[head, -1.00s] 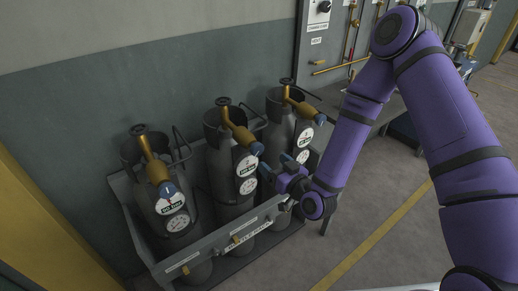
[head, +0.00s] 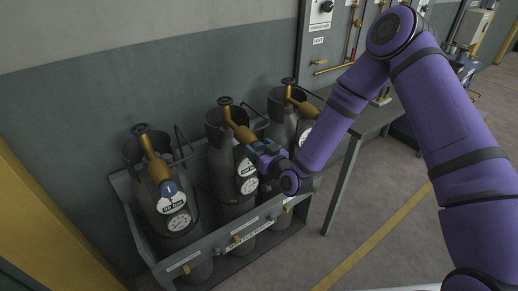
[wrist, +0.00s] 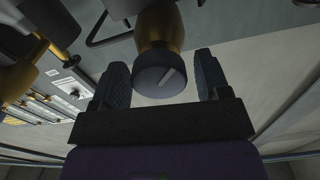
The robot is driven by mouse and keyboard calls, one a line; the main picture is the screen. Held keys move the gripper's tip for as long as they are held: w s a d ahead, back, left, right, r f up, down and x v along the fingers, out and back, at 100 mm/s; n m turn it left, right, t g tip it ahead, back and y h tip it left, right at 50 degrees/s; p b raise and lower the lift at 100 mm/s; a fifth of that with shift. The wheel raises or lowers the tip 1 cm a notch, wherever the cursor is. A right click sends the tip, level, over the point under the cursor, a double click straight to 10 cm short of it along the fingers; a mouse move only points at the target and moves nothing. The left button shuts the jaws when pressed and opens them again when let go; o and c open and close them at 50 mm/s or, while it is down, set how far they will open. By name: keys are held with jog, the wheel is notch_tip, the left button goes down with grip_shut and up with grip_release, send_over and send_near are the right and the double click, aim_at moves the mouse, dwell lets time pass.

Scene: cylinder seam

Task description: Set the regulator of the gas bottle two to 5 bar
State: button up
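Three grey gas bottles stand in a rack, each with a brass regulator and gauges on its front. The middle bottle (head: 224,190) has a brass regulator (head: 236,127) ending in a blue-grey knob. My gripper (head: 254,146) is at that knob in the head view and hides most of it. In the wrist view the knob (wrist: 160,80) shows a light pointer line and lies between the two open fingers of my gripper (wrist: 160,86), with a visible gap on both sides. The middle bottle's gauge (head: 248,186) is visible, but its reading is too small to tell.
The left bottle (head: 168,207) and right bottle (head: 280,125) stand close on either side. The rack's front rail (head: 222,236) carries labels and small brass valves. A grey table (head: 370,118) stands to the right. Open floor lies at the lower right.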

jog(key=c, duration=0.7)
jog(key=shift+m, duration=1)
jog(key=o, duration=0.9)
jog(key=v, duration=1)
jog(key=shift+s+d, duration=0.3)
jog(key=shift+d, duration=0.05)
